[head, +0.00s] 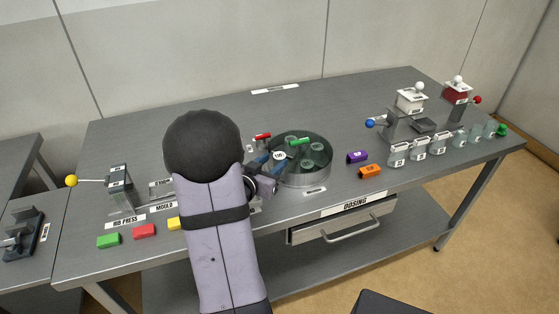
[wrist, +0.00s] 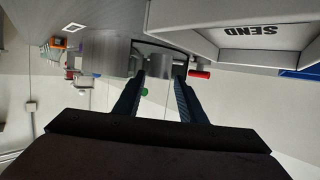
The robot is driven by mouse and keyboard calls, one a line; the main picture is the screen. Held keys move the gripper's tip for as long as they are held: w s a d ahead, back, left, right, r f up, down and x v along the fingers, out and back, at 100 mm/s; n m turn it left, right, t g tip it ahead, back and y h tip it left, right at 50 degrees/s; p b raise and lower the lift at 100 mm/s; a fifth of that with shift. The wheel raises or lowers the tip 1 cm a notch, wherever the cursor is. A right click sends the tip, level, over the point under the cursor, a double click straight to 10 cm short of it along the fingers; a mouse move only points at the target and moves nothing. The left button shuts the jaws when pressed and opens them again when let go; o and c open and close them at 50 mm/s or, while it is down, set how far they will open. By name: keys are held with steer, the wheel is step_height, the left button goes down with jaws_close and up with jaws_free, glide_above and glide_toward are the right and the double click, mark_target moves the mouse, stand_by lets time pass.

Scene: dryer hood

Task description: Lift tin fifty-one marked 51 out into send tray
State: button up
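A small tin with a white marked top (head: 279,155) shows at the left side of the round glass-covered dryer (head: 314,174); its number is too small to read. My gripper (head: 266,160) is low beside the dryer's left side, its blue fingers at the tin. In the wrist view a grey cylinder (wrist: 158,58) lies between and just beyond the fingertips of my gripper (wrist: 160,82). The fingers stand apart, and firm contact cannot be made out. The send tray (wrist: 232,50), white and marked SEND, shows upside down at upper right there. My arm hides part of the table in the head view.
A red handle (head: 262,136) and a green handle (head: 300,141) stand at the dryer. Purple (head: 357,157) and orange (head: 370,171) blocks lie to its right. Several jars line the dosing side. The lid press (head: 121,190) stands left; the back of the table is mostly clear.

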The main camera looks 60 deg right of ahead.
mark_target(276, 161)
steer(key=shift+p+x, duration=0.3)
steer(key=shift+x, duration=2.25)
steer(key=shift+f, duration=0.2)
steer(key=c, duration=0.7)
